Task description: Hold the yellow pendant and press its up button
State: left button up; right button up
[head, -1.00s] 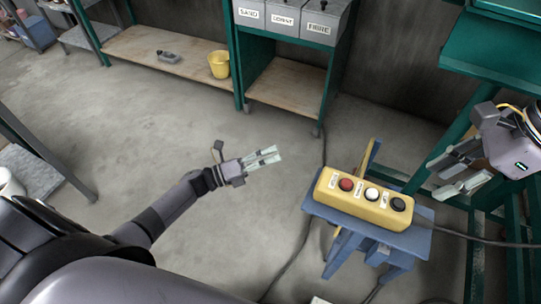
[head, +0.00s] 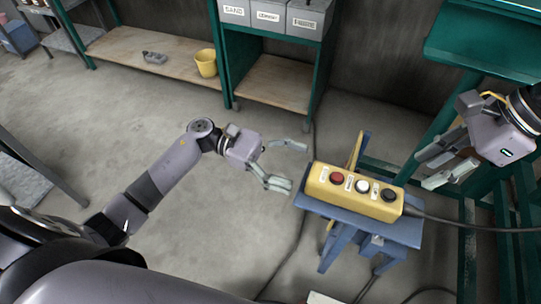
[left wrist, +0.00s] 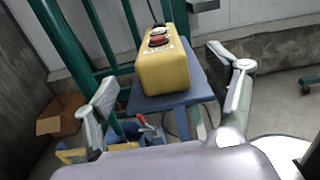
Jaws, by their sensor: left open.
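The yellow pendant (head: 380,209) lies on a blue stool (head: 406,234), with a red button (head: 338,178), a white button (head: 362,186) and a black button (head: 389,195) on top. Its small labels are too blurred to read. My left gripper (head: 297,167) is open and empty just left of the pendant's red-button end, apart from it. In the left wrist view the pendant (left wrist: 165,72) stands between and beyond the spread fingers. My right gripper (head: 421,170) is open and empty, above and right of the pendant.
A dark cable runs right from the pendant. Green frames stand behind and right. A shelf with labelled grey bins (head: 268,14) and a yellow bucket (head: 206,63) are at the back. A cardboard box (left wrist: 62,116) shows in the left wrist view. The floor left of the stool is clear.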

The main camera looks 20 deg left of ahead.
aim_at(338, 179)
pick_arm(q)
jog(key=d, duration=1)
jog(key=shift+s+d, duration=0.1)
jog(key=shift+c, duration=0.3)
jog(key=c, duration=1.3)
jog(key=shift+c, duration=0.4)
pick_arm(e)
grip_shut()
